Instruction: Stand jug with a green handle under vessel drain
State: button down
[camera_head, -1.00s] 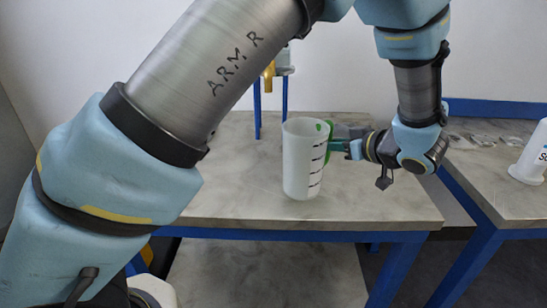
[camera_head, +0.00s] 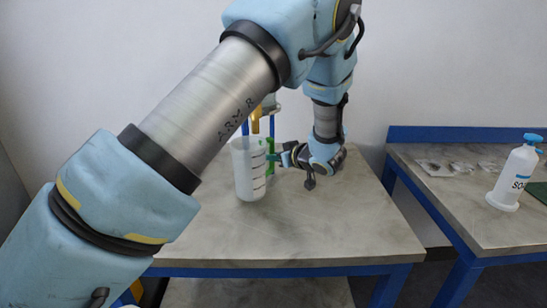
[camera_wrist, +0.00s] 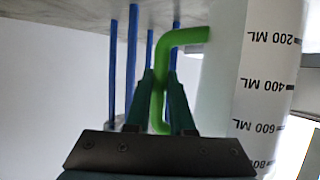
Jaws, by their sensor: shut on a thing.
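The jug (camera_head: 247,172) is a white, translucent cylinder with black volume marks and a green handle (camera_head: 270,158). In the head view it is upright over the table, left of my gripper (camera_head: 276,157). Whether its base touches the tabletop is hard to tell. In the wrist view the jug (camera_wrist: 245,75) appears upside down at the right, and my gripper (camera_wrist: 160,95) is shut on the green handle (camera_wrist: 160,62). The brass-coloured vessel drain (camera_head: 256,116) shows just above and behind the jug's rim. The vessel is mostly hidden behind my arm.
Blue posts (camera_head: 271,126) stand behind the jug. The table (camera_head: 310,225) is bare in front and to the right. A second table (camera_head: 415,175) at the right holds a white bottle with a blue cap (camera_head: 514,175), a green mat (camera_head: 540,191) and small clear items (camera_head: 445,168).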

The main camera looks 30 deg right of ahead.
jog(key=shift+f, duration=0.85)
jog(key=c, duration=0.8)
grip_release()
jog(key=shift+s, duration=0.1)
jog(key=shift+s+d+r, duration=0.1)
jog(key=shift+s+r, duration=0.05)
jog(key=shift+r, duration=0.05)
jog(key=b+v, duration=0.2)
jog(key=v, duration=0.9)
jog(key=shift+s+r, duration=0.1)
jog(key=shift+s, duration=0.15)
